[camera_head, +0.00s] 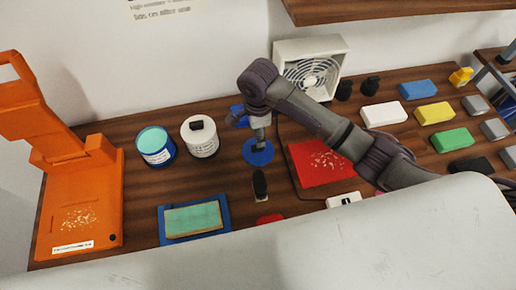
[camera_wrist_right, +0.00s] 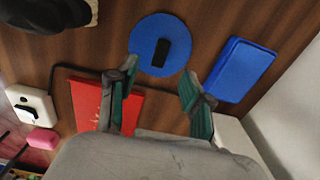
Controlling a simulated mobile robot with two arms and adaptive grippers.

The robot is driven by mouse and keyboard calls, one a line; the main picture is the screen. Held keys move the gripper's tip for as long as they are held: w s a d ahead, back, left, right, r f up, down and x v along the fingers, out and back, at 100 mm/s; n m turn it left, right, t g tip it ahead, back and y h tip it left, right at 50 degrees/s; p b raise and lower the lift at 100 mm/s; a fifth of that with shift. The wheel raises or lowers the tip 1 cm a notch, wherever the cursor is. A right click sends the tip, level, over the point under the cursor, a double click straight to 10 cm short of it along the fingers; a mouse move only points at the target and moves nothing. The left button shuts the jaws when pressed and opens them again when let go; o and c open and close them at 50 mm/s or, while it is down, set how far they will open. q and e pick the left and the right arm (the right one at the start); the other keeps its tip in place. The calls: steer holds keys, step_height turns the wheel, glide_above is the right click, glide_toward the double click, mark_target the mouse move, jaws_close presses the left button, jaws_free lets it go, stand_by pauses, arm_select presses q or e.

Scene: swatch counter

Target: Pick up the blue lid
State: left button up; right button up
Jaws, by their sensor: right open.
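The blue lid (camera_head: 257,158) is a flat round disc lying on the wooden counter. In the right wrist view the lid (camera_wrist_right: 146,46) shows whole, with a black bar-shaped handle standing at its middle. My right gripper (camera_head: 259,140) is over the lid in the head view and hides part of it. In the right wrist view the right gripper (camera_wrist_right: 159,76) is open, its fingers apart and nothing between them. The handle lies just beyond the gap between the fingertips. My left gripper is not in view.
A red mat (camera_head: 308,171) lies right of the lid, a black-handled item (camera_head: 260,183) in front. A white tub (camera_head: 200,142) and a blue can (camera_head: 156,158) stand left. A fan (camera_head: 318,68) is behind. A blue rectangular thing (camera_wrist_right: 240,69) lies beside the lid.

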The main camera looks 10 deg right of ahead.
step_height(320, 180, down, 3)
steer(key=shift+w+r, duration=0.15)
steer(key=shift+r, duration=0.05)
steer(key=f+p, duration=0.1)
steer(key=f, duration=0.3)
steer(key=shift+s+f, duration=0.15)
steer(key=shift+s, duration=0.05)
steer(key=shift+w+f, duration=0.1)
steer(key=shift+f, duration=0.3)
steer(key=shift+c, duration=0.3)
jaws_close()
